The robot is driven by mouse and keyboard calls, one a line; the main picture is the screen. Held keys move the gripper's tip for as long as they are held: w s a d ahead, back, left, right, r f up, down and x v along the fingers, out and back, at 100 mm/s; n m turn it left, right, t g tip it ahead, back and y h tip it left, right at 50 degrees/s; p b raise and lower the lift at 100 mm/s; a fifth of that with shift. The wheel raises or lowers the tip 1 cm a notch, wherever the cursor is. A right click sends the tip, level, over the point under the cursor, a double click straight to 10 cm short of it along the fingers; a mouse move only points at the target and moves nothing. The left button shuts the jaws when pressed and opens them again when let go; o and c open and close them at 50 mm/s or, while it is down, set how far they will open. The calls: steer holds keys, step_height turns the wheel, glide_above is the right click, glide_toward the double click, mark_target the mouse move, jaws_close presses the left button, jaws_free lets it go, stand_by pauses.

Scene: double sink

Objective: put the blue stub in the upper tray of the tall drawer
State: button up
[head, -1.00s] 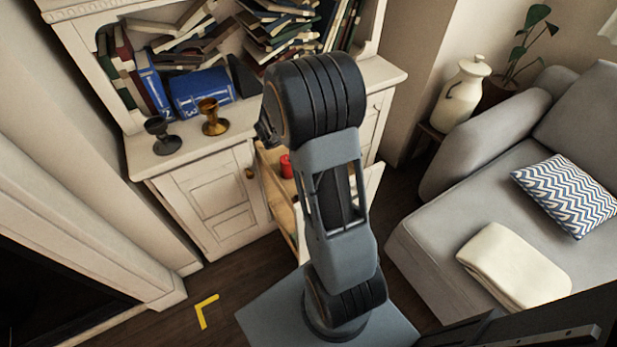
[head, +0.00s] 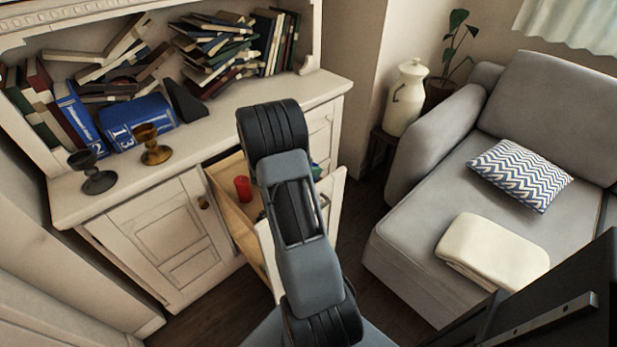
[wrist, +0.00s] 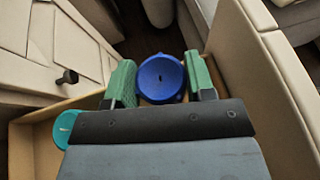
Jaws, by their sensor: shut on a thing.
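In the wrist view the blue stub (wrist: 161,79), round-topped, sits between the green pads of my gripper (wrist: 162,84), which is shut on it. The tall drawer (head: 268,262) stands open from the white cabinet in the head view. Its wooden inner side (head: 233,212) shows, and its pale wall (wrist: 262,70) is on the right in the wrist view. The gripper is over or within the open drawer; its exact height is unclear. My arm hides the gripper and most of the drawer's inside in the head view. I cannot tell the upper tray's floor clearly.
A red cylinder (head: 243,188) stands in the drawer. A teal round thing (wrist: 66,129) is left of my gripper in the wrist view. Two goblets, dark (head: 92,171) and amber (head: 152,145), stand on the cabinet top. A grey sofa (head: 410,245) is at the right.

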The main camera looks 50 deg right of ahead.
steer(key=shift+f+b, duration=0.35)
steer(key=shift+f, duration=1.45)
steer(key=shift+f, duration=0.1)
steer(key=shift+f+b, duration=0.45)
steer(key=shift+f, duration=0.1)
steer(key=o, duration=0.9)
